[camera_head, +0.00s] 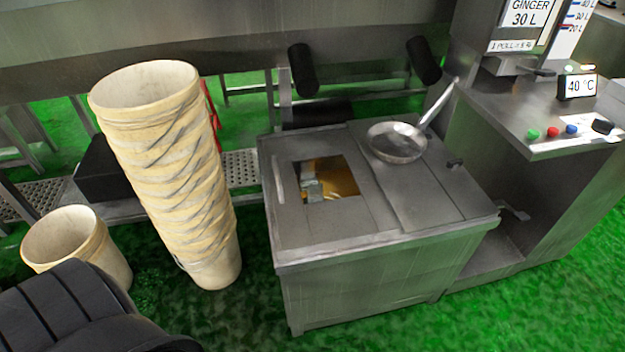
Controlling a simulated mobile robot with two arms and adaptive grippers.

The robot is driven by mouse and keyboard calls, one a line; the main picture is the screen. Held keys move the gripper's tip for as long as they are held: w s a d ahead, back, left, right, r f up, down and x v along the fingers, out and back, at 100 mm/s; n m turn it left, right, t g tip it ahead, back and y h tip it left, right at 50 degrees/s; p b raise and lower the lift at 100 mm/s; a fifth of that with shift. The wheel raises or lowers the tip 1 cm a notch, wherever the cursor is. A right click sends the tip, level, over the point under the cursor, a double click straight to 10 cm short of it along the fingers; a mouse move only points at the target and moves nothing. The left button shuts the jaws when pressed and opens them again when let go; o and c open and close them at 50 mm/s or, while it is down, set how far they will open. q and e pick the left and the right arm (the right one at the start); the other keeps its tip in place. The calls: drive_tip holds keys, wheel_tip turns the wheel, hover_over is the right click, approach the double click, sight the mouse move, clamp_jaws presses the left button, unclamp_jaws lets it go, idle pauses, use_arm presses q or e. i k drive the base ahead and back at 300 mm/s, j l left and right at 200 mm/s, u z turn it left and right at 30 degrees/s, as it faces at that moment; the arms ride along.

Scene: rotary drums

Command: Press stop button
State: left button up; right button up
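A row of small round buttons sits on the steel control ledge (540,108) at the right. It has a green button (533,134), a red button (552,132) and a blue button (571,129), with a black knob (602,126) at the right end. The labels by the buttons are too small to read, so I cannot confirm from text which one is the stop button. Neither of my grippers is in view, and nothing touches the buttons.
A steel cabinet (370,265) stands in the centre, with an open hatch and a steel ladle (397,142) on top. A tall bucket stack (175,165) and a single bucket (75,245) stand left. A 40 °C display (578,86) is above the buttons. Green floor is clear in front.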

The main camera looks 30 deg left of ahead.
sight(552, 132)
drive_tip(key=i, duration=0.1)
drive_tip(key=i+l+z, duration=0.1)
drive_tip(key=z, duration=0.25)
drive_tip(key=i+z, duration=0.15)
drive_tip(key=z, duration=0.2)
drive_tip(key=i+l+z, duration=0.1)
drive_tip(key=z, duration=2.2)
